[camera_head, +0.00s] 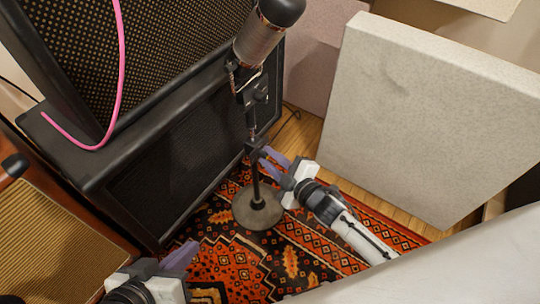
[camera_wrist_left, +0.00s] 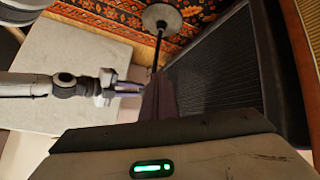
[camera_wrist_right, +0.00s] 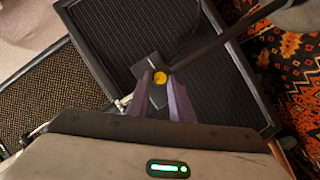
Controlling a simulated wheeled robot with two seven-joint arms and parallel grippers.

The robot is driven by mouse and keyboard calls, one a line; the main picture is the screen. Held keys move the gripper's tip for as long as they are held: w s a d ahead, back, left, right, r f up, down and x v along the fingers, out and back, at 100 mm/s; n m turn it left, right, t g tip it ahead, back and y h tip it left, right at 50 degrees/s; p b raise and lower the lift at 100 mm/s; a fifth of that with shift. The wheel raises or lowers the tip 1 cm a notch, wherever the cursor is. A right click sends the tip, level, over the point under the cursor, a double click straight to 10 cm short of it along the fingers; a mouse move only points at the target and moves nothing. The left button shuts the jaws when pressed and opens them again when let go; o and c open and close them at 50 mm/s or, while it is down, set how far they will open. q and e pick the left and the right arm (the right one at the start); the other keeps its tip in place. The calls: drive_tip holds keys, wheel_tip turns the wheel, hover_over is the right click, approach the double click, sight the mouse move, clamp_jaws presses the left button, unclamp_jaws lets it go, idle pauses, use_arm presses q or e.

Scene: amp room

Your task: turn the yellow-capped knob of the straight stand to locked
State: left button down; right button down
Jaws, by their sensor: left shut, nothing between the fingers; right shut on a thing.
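The straight stand (camera_head: 255,185) rises from a round base (camera_head: 258,208) on the patterned rug, with a large microphone (camera_head: 262,38) at its top. In the right wrist view the yellow-capped knob (camera_wrist_right: 160,78) sits on the stand's dark clutch, between the purple fingers. My right gripper (camera_head: 268,158) is shut on the knob from the right side of the stand; its fingers hide the knob in the head view. My left gripper (camera_head: 185,255) is shut and empty at the lower left, apart from the stand. Its closed purple fingers also show in the left wrist view (camera_wrist_left: 158,98).
A black speaker cabinet (camera_head: 185,160) stands close behind the stand, with another cabinet (camera_head: 75,50) and a pink cable (camera_head: 121,60) on top. A brown amplifier (camera_head: 50,250) is at lower left. A pale panel (camera_head: 420,120) leans at the right. Open rug (camera_head: 290,250) lies in front.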

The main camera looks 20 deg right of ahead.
use_arm(q)
drive_tip(key=s+a+r+n+t+y+p, duration=0.2)
drive_tip(key=a+p, duration=0.2)
drive_tip(key=p, duration=0.3)
drive_tip(key=f+b, duration=0.1)
drive_tip(key=b, duration=0.1)
drive_tip(key=w+d+f+m+g+b, duration=0.1)
drive_tip(key=d+f+m+g+h+b, duration=0.1)
drive_tip(key=b, duration=0.1)
drive_tip(key=shift+w+d+f+b, duration=0.2)
drive_tip(key=shift+d+f+b, duration=0.05)
drive_tip(key=shift+f+b, duration=0.15)
use_arm(e)
drive_tip(key=m+g+y, duration=0.2)
drive_tip(key=m, duration=0.1)
drive_tip(key=d+m+g+y, duration=0.1)
drive_tip(key=m+g+y, duration=0.1)
drive_tip(key=m, duration=0.2)
drive_tip(key=w+m+g+y, duration=0.1)
drive_tip(key=m+y, duration=0.1)
drive_tip(key=m, duration=0.2)
drive_tip(key=shift+w+d+r+g, duration=0.1)
drive_tip(key=shift+d+r+g, duration=0.05)
drive_tip(key=shift+d+g, duration=0.2)
use_arm(q)
drive_tip(key=shift+g, duration=0.3)
use_arm(e)
drive_tip(key=shift+a+r+m, duration=0.1)
drive_tip(key=shift+m, duration=0.2)
